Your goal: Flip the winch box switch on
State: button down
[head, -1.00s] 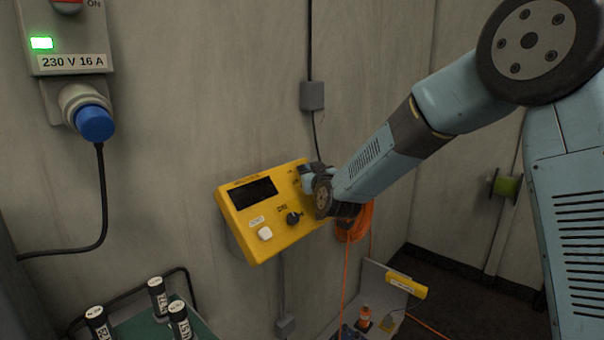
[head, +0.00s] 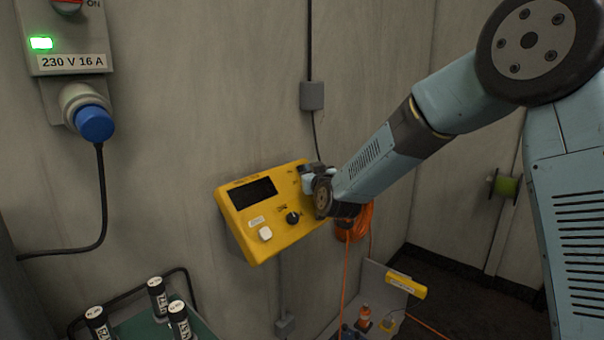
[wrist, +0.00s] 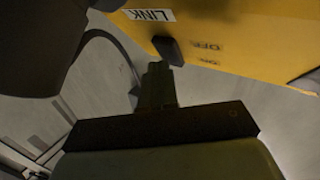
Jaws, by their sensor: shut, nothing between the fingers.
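The yellow winch box (head: 243,222) is on the wall in the head view, with a dark display, a white button (head: 265,233) and a black knob (head: 293,218). In the wrist view its yellow face (wrist: 235,25) carries a LINK label, OFF and ON markings and a dark switch lever (wrist: 168,50). My gripper (wrist: 158,72) is shut and empty, its fingertips close to the lever. I cannot tell whether they touch. In the head view my wrist is at the box's right side and hides part of it, including the lever.
A grey conduit box (head: 312,96) is on the wall above. A socket with a blue plug (head: 95,123) is at the left.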

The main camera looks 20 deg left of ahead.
jog(key=shift+s+d+r, duration=0.1)
jog(key=shift+d, duration=0.15)
jog(key=shift+d+r, duration=0.1)
jog(key=shift+s+d+r, duration=0.25)
jog(key=shift+d+r, duration=0.2)
jog(key=shift+d, duration=0.15)
jog(key=shift+s+d+r, duration=0.3)
jog(key=shift+d+r, duration=0.15)
jog(key=shift+d, duration=0.2)
jog(key=shift+s+d+r, duration=0.25)
jog(key=shift+d+r, duration=0.2)
jog(key=shift+d, duration=0.15)
